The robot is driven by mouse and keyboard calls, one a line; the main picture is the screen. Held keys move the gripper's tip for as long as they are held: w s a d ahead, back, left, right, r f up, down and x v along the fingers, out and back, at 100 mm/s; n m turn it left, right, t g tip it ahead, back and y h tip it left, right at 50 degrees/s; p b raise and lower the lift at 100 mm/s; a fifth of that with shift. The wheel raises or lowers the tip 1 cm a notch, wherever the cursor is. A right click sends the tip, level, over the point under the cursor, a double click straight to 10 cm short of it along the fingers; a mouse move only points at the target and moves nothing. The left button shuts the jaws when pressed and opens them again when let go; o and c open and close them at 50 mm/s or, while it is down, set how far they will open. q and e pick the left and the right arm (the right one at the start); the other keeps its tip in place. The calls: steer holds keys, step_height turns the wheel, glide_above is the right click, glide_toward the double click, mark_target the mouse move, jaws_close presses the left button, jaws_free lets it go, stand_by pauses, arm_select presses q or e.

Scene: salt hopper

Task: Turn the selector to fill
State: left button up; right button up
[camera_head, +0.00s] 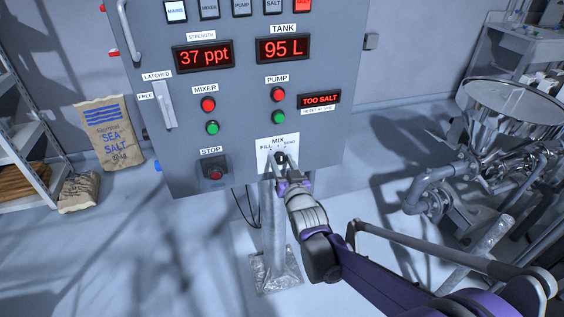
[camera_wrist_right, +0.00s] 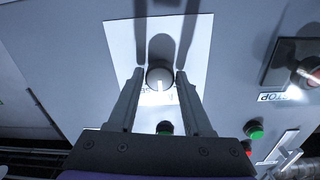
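The selector is a round dark knob (camera_wrist_right: 159,73) on a white plate (camera_wrist_right: 120,35) low on the grey panel. In the head view the plate reads FILL at left, MIX at top and SEND at right. In the wrist view, which looks upside down, the knob's white pointer line points down, toward the MIX side. My right gripper (camera_head: 282,169) is at the plate and hides part of the knob. In the wrist view its fingers stand one on each side of the knob, with a narrow gap showing on both sides. My left gripper is not in view.
The red STOP button (camera_head: 215,174) sits left of the selector plate. The green pump button (camera_head: 278,117) is just above the plate, with a TOO SALT display (camera_head: 319,99) to its right. A metal hopper (camera_head: 510,105) with pipes stands at the right.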

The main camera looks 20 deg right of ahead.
jaws_close()
steer(key=shift+n, duration=0.3)
steer(key=n, duration=0.3)
steer(key=shift+n, duration=2.6)
steer(key=shift+o, duration=2.3)
jaws_free()
